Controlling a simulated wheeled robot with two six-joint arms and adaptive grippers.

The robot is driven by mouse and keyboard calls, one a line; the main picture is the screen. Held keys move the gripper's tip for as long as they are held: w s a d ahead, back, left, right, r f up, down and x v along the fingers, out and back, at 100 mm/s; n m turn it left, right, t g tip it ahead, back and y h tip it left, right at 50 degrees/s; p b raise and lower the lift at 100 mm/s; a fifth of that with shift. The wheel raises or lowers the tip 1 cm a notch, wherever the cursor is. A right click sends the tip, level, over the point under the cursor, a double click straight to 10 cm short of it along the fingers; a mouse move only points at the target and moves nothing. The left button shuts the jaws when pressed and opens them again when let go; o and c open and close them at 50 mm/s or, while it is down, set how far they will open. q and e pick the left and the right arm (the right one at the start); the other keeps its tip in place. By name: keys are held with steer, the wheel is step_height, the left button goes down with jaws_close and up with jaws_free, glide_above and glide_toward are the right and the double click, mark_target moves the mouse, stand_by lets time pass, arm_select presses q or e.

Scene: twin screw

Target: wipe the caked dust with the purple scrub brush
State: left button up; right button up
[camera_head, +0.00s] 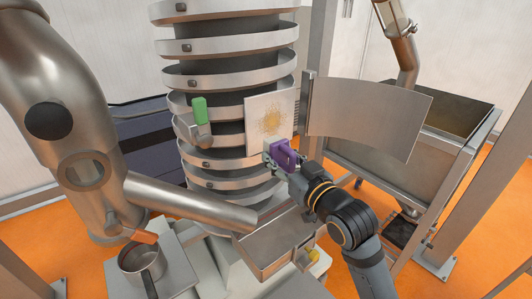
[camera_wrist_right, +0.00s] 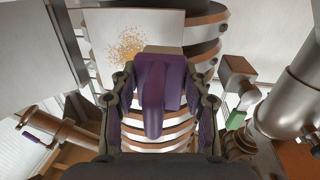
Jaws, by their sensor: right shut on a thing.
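The purple scrub brush (camera_head: 283,154) is held in my right gripper (camera_head: 279,170), which is shut on it; it also shows in the right wrist view (camera_wrist_right: 155,88) between the two fingers (camera_wrist_right: 160,105). The caked dust (camera_head: 272,123) is a brownish-yellow speckled patch on a pale flat panel (camera_head: 254,140) on the screw machine's front. In the right wrist view the dust (camera_wrist_right: 127,45) lies just beyond the brush, up and to the left. In the head view the brush is at the panel's lower right, below the dust; I cannot tell whether it touches. My left gripper is not in view.
A curved metal door (camera_head: 370,115) stands open right of the panel. A green-handled latch (camera_head: 200,110) sits left of it. A metal chute tray (camera_head: 280,240) is below, with a small pot (camera_head: 142,262) at lower left. A large hopper (camera_head: 450,115) stands at right.

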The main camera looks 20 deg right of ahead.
steer(key=shift+s+d+b, duration=0.1)
steer(key=shift+d+b, duration=0.25)
steer(key=shift+d, duration=0.05)
steer(key=shift+w+a+b, duration=0.2)
steer(key=shift+w+b, duration=0.5)
steer(key=shift+b, duration=0.25)
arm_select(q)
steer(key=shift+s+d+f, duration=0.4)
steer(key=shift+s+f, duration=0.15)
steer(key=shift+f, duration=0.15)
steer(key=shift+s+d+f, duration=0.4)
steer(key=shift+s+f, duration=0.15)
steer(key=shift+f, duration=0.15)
arm_select(e)
steer(key=shift+w+a+r, duration=0.1)
steer(key=shift+w+a, duration=0.2)
steer(key=shift+w, duration=0.35)
steer(key=shift+w+a+f, duration=0.1)
steer(key=shift+w+a, duration=0.2)
steer(key=shift+w, duration=0.3)
steer(key=shift+w+a+r, duration=0.1)
steer(key=shift+w+a, duration=0.2)
steer(key=shift+w, duration=0.35)
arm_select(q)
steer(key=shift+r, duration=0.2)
arm_select(e)
steer(key=shift+w+a, duration=0.25)
steer(key=shift+w, duration=0.55)
